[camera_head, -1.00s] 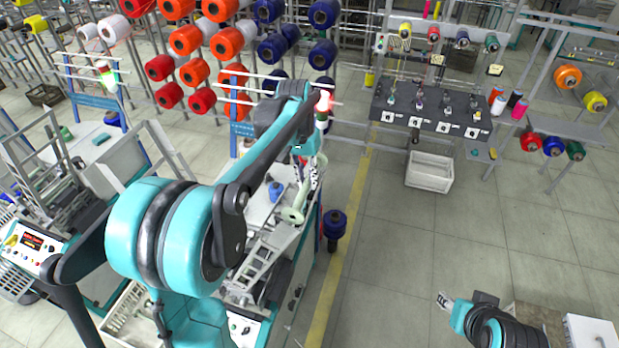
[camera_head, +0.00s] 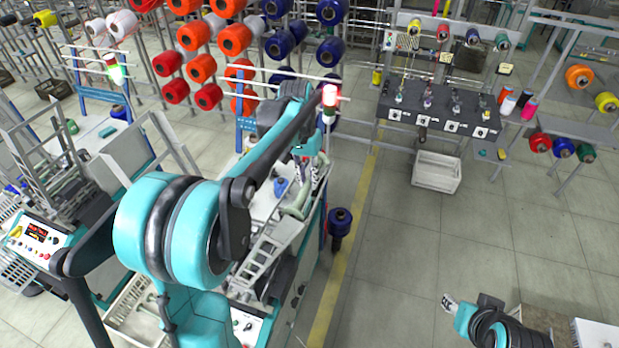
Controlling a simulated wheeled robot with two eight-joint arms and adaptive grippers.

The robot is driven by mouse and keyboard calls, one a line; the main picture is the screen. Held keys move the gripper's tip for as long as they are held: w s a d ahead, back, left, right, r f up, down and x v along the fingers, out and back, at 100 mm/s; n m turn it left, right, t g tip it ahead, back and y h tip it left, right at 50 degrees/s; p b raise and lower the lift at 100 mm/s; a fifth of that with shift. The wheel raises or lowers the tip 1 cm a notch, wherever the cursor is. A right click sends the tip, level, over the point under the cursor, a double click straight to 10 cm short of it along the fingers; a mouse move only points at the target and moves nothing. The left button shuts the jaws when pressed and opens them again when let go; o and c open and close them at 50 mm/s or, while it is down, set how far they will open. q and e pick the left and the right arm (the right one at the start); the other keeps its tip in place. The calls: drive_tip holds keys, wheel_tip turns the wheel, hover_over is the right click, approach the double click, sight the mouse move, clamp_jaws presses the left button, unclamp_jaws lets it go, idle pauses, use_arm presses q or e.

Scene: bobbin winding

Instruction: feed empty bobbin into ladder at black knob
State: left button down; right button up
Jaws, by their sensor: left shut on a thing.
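My left arm reaches over the middle winding machine. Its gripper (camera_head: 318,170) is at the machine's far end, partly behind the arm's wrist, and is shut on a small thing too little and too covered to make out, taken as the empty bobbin. A white ladder (camera_head: 262,255) with rungs slopes down the machine toward me, below and nearer than this gripper. A small black knob (camera_head: 248,325) shows on the white panel at the machine's near end, partly beside my arm. My right gripper (camera_head: 450,303) is low at the right, over the floor, far from the machine; its fingers are too small to read.
A similar machine with a grey ladder frame (camera_head: 40,165) stands at the left. Racks of coloured spools (camera_head: 235,40) stand behind. A dark bench (camera_head: 440,115) and white crate (camera_head: 436,172) are at back right. A blue spool (camera_head: 340,220) stands beside the machine.

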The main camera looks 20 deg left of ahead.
use_arm(q)
drive_tip(key=shift+a+f+b, duration=0.35)
drive_tip(key=shift+f+b, duration=0.2)
drive_tip(key=shift+f, duration=0.2)
drive_tip(key=shift+a+f+b, duration=0.3)
drive_tip(key=shift+f+b, duration=0.2)
drive_tip(key=shift+f, duration=0.3)
drive_tip(key=shift+a+f+b, duration=0.35)
drive_tip(key=shift+f+b, duration=0.2)
drive_tip(key=shift+f, duration=0.2)
drive_tip(key=shift+s+a+f+b, duration=0.1)
drive_tip(key=shift+a+f+b, duration=0.3)
drive_tip(key=shift+f+b, duration=0.4)
drive_tip(key=shift+w+a+f+b, duration=0.1)
drive_tip(key=shift+a+f+b, duration=0.4)
drive_tip(key=shift+f, duration=0.5)
drive_tip(key=shift+s+a+f+b, duration=0.1)
drive_tip(key=shift+a+f+b, duration=0.25)
drive_tip(key=shift+f+b, duration=0.5)
drive_tip(key=shift+f, duration=0.15)
drive_tip(key=f+b, duration=0.1)
drive_tip(key=a+f+b, duration=0.1)
drive_tip(key=f+b, duration=0.1)
drive_tip(key=f, duration=0.1)
drive_tip(key=shift+a, duration=0.4)
drive_tip(key=shift+s, duration=0.1)
